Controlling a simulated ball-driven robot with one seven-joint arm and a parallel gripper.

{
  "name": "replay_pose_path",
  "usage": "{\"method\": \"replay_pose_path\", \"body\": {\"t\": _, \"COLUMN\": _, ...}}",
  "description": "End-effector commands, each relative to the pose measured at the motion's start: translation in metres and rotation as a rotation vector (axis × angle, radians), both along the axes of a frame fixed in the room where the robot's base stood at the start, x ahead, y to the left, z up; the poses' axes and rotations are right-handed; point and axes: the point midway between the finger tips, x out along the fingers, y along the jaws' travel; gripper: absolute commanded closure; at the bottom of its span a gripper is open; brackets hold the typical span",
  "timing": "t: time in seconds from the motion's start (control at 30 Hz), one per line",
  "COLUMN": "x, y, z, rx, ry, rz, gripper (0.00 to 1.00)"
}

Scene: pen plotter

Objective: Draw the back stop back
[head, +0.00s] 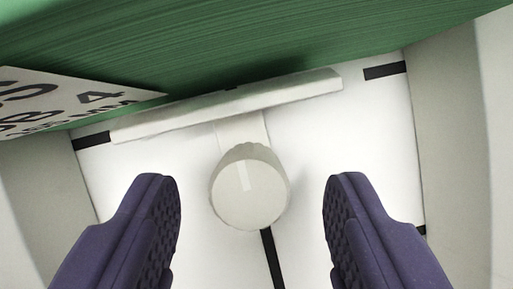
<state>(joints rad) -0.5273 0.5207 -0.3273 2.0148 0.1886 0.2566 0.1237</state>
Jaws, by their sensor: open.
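The back stop (228,103) is a long off-white bar lying slightly tilted across the white tray floor. A short stem joins it to a round ribbed off-white knob (250,195) with a pale line on its top. My gripper (252,205) is open, with one purple padded finger on each side of the knob. There is a clear gap between each finger and the knob. I cannot tell how the fingers' height compares with the knob's.
A green striped surface (250,45) lies just beyond the bar. A printed white label (60,102) is at upper left. Beige side walls (455,150) flank the white floor (300,155). A black slot (271,258) runs from the knob toward the bottom edge. Short black marks (385,71) sit near the walls.

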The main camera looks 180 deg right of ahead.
Motion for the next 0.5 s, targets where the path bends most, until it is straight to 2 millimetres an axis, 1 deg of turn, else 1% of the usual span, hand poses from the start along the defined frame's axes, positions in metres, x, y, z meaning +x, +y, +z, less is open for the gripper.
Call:
{"method": "replay_pose_path", "body": {"t": 0.03, "x": 0.0024, "y": 0.0, "z": -0.0077, "rx": 0.0, "ry": 0.0, "rz": 0.001, "gripper": 0.43}}
{"method": "replay_pose_path", "body": {"t": 0.1, "x": 0.0046, "y": 0.0003, "z": -0.0123, "rx": 0.001, "ry": 0.0, "rz": 0.001, "gripper": 0.43}}
{"method": "replay_pose_path", "body": {"t": 0.4, "x": 0.0066, "y": 0.0002, "z": -0.0141, "rx": 0.001, "ry": -0.001, "rz": 0.0, "gripper": 0.43}}
{"method": "replay_pose_path", "body": {"t": 0.43, "x": 0.0066, "y": 0.0002, "z": -0.0141, "rx": 0.001, "ry": -0.001, "rz": 0.0, "gripper": 0.48}}
{"method": "replay_pose_path", "body": {"t": 0.47, "x": 0.0066, "y": 0.0002, "z": -0.0141, "rx": 0.001, "ry": -0.001, "rz": 0.0, "gripper": 0.55}}
{"method": "replay_pose_path", "body": {"t": 0.5, "x": 0.0065, "y": 0.0003, "z": -0.014, "rx": 0.001, "ry": -0.001, "rz": 0.0, "gripper": 0.64}}
